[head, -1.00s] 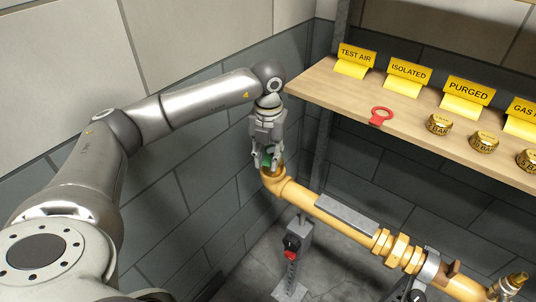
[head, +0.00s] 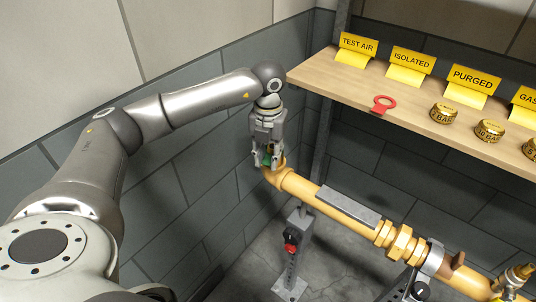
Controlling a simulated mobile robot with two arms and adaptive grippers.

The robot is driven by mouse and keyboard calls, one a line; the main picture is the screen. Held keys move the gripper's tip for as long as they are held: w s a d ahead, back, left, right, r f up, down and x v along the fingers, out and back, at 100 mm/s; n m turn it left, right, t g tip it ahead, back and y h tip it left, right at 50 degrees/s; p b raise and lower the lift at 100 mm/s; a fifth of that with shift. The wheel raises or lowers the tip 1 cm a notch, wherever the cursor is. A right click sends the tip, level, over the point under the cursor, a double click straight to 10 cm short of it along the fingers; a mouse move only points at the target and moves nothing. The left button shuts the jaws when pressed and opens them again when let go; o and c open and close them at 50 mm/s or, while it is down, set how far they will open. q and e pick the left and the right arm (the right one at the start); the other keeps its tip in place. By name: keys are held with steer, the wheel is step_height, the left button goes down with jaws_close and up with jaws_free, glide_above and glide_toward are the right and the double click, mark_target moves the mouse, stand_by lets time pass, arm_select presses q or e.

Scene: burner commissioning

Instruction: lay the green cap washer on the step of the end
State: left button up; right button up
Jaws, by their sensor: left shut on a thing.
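My left gripper (head: 266,163) points down at the upturned end (head: 278,172) of the yellow pipe. It is shut on the green cap washer (head: 267,158), of which only a little green shows between the fingers. The washer is at the mouth of the pipe end; I cannot tell whether it touches the step, which the fingers hide. My right gripper is not in view.
The yellow pipe (head: 306,192) runs down to the right, on a grey stand (head: 299,240) with a red knob. A wooden shelf (head: 330,75) at the upper right holds yellow signs, a red ring tag (head: 383,104) and several brass caps (head: 445,113). Tiled walls stand close behind.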

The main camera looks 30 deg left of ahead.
arm_select(q)
steer(key=o, duration=0.9)
steer(key=shift+r, duration=0.15)
step_height(320, 180, up, 12)
steer(key=shift+f, duration=0.1)
stand_by(0.4)
